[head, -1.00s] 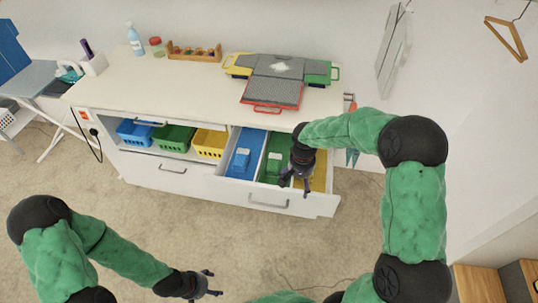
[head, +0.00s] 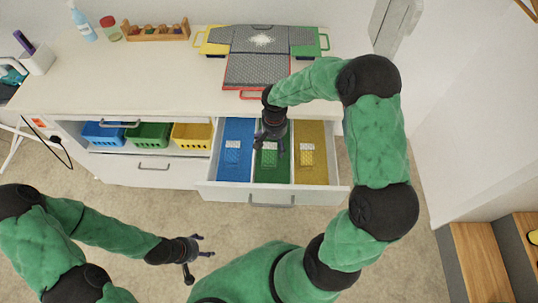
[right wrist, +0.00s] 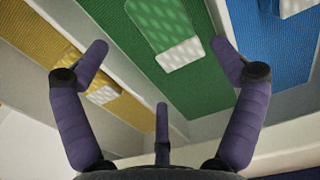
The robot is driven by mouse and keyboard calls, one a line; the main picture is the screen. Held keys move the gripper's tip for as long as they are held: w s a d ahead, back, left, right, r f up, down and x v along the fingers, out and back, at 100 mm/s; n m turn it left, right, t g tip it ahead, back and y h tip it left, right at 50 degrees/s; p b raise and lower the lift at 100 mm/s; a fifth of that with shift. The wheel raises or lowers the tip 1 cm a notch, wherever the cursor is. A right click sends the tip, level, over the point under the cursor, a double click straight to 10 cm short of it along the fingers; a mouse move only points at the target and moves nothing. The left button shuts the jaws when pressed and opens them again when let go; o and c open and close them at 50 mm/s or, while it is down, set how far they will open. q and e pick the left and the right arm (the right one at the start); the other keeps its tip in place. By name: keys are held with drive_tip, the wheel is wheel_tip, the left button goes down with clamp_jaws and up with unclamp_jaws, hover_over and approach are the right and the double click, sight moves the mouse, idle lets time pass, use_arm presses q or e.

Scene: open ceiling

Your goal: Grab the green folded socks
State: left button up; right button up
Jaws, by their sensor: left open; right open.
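The green folded socks (head: 267,158), with a white part, lie in the green middle compartment of the open drawer (head: 221,192). They also show in the right wrist view (right wrist: 163,25), at the top middle. My right gripper (head: 269,146) is open and empty above the green compartment, partly covering it in the head view. In the right wrist view its fingers (right wrist: 160,50) are spread to either side of the socks' line, with a gap below the socks. My left gripper (head: 204,252) is open and empty, low over the carpet in front of the cabinet.
Blue socks (head: 232,152) lie in the blue compartment to the left, yellow socks (head: 307,154) in the yellow one to the right. Thin dividers separate them. A folding board with a grey shirt (head: 258,42) lies on the countertop behind. Baskets (head: 148,135) stand on the shelf left.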

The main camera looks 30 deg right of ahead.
sight(273, 151)
drive_tip(key=shift+a+f+b, duration=0.15)
drive_tip(key=shift+f+b, duration=0.85)
drive_tip(key=shift+f, duration=2)
drive_tip(key=c, duration=0.9)
